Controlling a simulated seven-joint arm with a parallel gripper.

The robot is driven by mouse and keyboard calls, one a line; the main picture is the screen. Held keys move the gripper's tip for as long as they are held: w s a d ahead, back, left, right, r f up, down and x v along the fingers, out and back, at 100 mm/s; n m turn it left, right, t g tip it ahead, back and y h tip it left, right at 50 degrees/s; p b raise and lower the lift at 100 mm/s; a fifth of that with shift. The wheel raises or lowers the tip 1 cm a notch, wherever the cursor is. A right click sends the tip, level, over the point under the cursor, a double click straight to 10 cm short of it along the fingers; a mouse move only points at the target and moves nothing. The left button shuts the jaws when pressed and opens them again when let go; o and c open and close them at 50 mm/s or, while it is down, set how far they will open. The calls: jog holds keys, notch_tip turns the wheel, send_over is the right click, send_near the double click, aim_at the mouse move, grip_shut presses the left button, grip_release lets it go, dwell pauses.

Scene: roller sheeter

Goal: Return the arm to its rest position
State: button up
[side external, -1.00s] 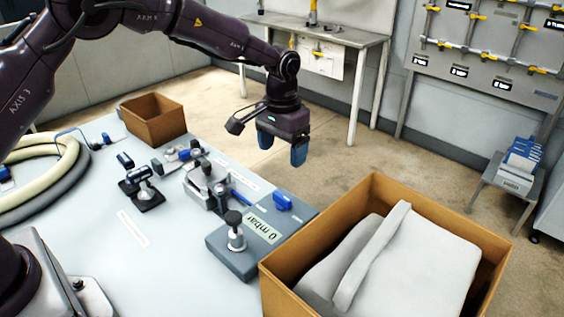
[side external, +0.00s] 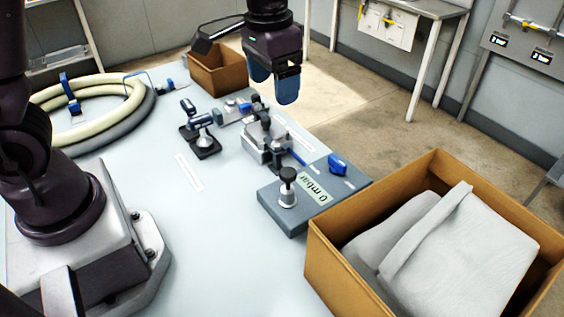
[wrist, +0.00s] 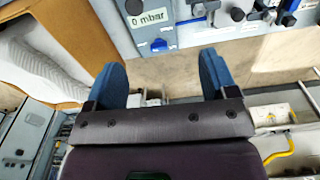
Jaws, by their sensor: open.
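My gripper (side external: 273,84) has blue fingertips and hangs above the far side of the table, in front of the small cardboard box in the side external view. In the wrist view my gripper (wrist: 170,80) shows its two blue fingers spread wide, with nothing between them. The fingers are clear of the table and of the devices on it. My arm's upper links are mostly outside the side external view.
A grey device reading "0 mbar" (side external: 283,210) sits at the table's edge. A large cardboard box (side external: 331,265) with grey pieces stands in front right. Small fixtures (side external: 203,142), a small box (side external: 214,77) and coiled hoses (side external: 140,112) occupy the table (side external: 217,232).

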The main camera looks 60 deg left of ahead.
jog(key=s+a+r+t, duration=0.1)
jog(key=s+r, duration=0.3)
jog(key=s, duration=0.4)
jog(key=s+a+r+t, duration=0.2)
jog(key=s+r+t, duration=0.2)
jog(key=s, duration=0.4)
jog(key=shift+s+a+r+n, duration=0.2)
jog(key=shift+s+r+n, duration=0.05)
jog(key=shift+s+n, duration=0.1)
